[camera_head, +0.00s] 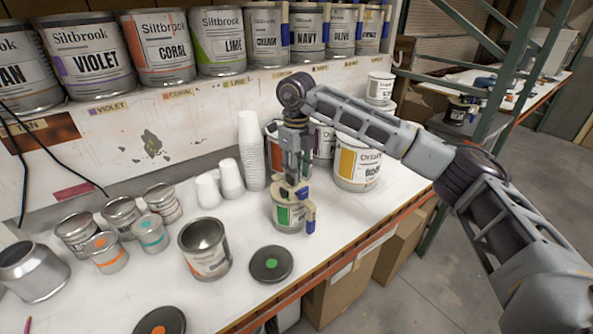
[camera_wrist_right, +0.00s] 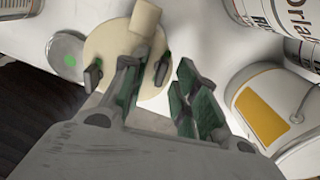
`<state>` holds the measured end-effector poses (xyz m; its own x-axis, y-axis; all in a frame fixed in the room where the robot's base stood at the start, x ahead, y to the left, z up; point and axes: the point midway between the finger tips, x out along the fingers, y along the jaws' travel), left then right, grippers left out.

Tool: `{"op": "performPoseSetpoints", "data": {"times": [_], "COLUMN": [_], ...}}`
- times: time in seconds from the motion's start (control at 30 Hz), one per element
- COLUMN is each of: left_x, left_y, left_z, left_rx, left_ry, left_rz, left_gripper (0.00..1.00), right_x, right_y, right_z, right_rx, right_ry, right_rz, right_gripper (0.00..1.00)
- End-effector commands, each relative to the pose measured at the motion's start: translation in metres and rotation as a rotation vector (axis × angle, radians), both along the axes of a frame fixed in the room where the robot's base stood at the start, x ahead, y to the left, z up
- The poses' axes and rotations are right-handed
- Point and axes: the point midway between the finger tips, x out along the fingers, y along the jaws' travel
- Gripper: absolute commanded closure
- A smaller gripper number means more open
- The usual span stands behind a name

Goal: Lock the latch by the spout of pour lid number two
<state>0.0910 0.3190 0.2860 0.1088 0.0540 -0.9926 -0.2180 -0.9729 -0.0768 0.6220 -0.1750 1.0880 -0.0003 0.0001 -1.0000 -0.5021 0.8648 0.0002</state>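A tan pour lid (camera_head: 289,192) with blue parts at its right side sits on a small can with a green label (camera_head: 286,217), near the table's front edge. My right gripper (camera_head: 294,174) points down just above this lid. In the right wrist view the round tan lid (camera_wrist_right: 108,38) and its block-like spout (camera_wrist_right: 146,17) lie beyond my fingers. My right gripper (camera_wrist_right: 158,78) is open there, with a gap between its fingers. Whether a finger touches the lid or latch I cannot tell. The latch's state and lid's number are not readable. My left gripper is out of view.
An open can (camera_head: 207,262) and a black lid with a green dot (camera_head: 271,264) stand left of the lidded can. White cups (camera_head: 250,150) and a yellow-label can (camera_head: 357,165) are behind it. Several small cans stand at left. Large paint cans line the shelf above.

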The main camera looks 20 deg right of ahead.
Motion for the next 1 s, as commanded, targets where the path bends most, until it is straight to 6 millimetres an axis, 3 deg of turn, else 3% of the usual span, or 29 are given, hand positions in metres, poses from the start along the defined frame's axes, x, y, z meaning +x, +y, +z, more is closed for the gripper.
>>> {"op": "performPoseSetpoints", "data": {"times": [0.2,0.47,1.0], "left_x": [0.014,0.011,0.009], "left_y": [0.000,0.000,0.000], "left_z": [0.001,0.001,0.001], "left_rx": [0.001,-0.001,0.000], "left_ry": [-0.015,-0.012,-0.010], "left_rz": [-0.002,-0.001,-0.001], "left_gripper": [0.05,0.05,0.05], "right_x": [0.000,0.000,0.001], "right_y": [0.000,0.000,0.001], "right_z": [0.001,0.014,0.089], "right_rx": [0.000,0.001,0.002], "right_ry": [0.000,-0.002,-0.003], "right_rz": [0.000,0.000,0.001], "right_gripper": [0.71,0.71,0.71]}}
